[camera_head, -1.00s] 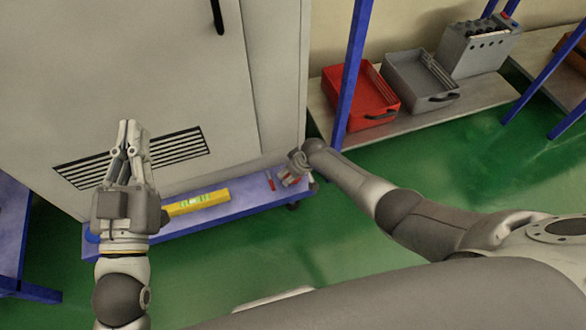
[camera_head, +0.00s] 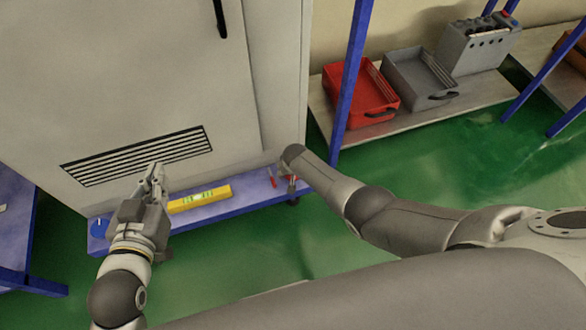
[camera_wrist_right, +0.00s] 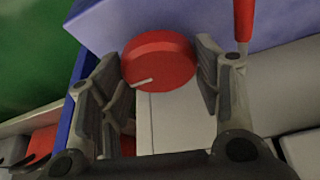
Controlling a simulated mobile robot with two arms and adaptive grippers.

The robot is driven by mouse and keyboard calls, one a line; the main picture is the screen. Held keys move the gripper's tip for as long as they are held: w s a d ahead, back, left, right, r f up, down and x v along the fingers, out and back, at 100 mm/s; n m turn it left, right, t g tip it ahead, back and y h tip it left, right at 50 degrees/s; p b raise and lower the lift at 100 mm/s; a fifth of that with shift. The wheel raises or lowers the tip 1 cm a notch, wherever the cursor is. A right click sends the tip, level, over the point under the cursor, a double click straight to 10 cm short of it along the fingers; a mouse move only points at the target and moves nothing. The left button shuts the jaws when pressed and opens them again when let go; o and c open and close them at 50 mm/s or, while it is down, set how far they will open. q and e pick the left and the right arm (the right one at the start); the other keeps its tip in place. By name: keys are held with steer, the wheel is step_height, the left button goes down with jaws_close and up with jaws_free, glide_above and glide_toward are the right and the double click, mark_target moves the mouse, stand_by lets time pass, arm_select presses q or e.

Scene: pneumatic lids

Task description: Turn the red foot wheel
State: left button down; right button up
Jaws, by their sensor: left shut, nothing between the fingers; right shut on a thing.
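The red foot wheel (camera_wrist_right: 160,62) is a round red disc with a pale pointer mark, seen in the right wrist view. My right gripper (camera_wrist_right: 156,66) is shut on it, with one finger on each side of the disc. In the head view my right gripper is mostly hidden behind its own wrist, low at the cabinet's right corner. My left gripper (camera_head: 156,172) is shut and empty, in front of the vent grille of the grey cabinet (camera_head: 120,80).
A blue ledge (camera_head: 235,203) under the cabinet holds a yellow level (camera_head: 200,198) and a thin red-handled tool (camera_head: 271,178). A blue post (camera_head: 349,90) stands right of the cabinet. A red bin (camera_head: 340,98) and a grey bin (camera_head: 415,70) sit on a shelf. Green floor is open.

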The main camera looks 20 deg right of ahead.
stand_by(0.4)
steer(key=o, duration=1)
steer(key=shift+v, duration=5.95)
steer(key=shift+a, duration=0.1)
steer(key=shift+r, duration=0.1)
